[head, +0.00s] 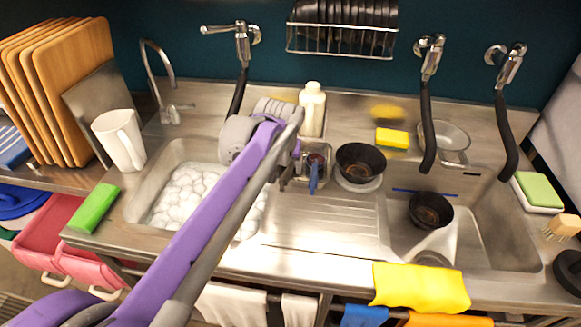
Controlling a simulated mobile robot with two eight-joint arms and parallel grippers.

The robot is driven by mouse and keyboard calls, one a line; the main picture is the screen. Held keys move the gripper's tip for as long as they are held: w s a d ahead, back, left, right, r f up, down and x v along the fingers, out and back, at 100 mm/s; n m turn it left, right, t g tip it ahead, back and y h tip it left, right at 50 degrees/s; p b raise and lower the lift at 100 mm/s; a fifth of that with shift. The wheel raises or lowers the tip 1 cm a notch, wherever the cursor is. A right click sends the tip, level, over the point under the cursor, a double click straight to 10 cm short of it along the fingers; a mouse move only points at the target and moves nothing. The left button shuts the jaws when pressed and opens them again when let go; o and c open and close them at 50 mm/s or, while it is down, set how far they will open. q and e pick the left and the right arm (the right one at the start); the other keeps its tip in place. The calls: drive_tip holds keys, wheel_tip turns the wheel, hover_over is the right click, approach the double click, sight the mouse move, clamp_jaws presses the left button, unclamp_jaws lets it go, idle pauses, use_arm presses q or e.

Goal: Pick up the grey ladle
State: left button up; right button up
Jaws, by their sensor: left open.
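I cannot clearly make out a grey ladle in the head view. A small metal utensil holder (322,177) stands on the counter between the two sinks, with a blue-handled utensil (313,178) at it; other contents are too small to tell. My left arm reaches in from the bottom left, across the foamy sink. My left gripper (289,172) is open, just left of the holder. It partly hides the holder's left side, and I cannot tell whether they touch. My right gripper is out of view.
A dark bowl (360,162) sits right of the holder, and a white bottle (312,110) stands behind it. Another dark bowl (431,211) is in the right sink. Black hoses hang from wall taps. A white pitcher (119,140) stands at left.

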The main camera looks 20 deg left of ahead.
sight(287, 171)
use_arm(q)
drive_tip(key=x, duration=0.3)
drive_tip(key=shift+w+f, duration=0.25)
drive_tip(key=shift+w, duration=0.05)
clamp_jaws()
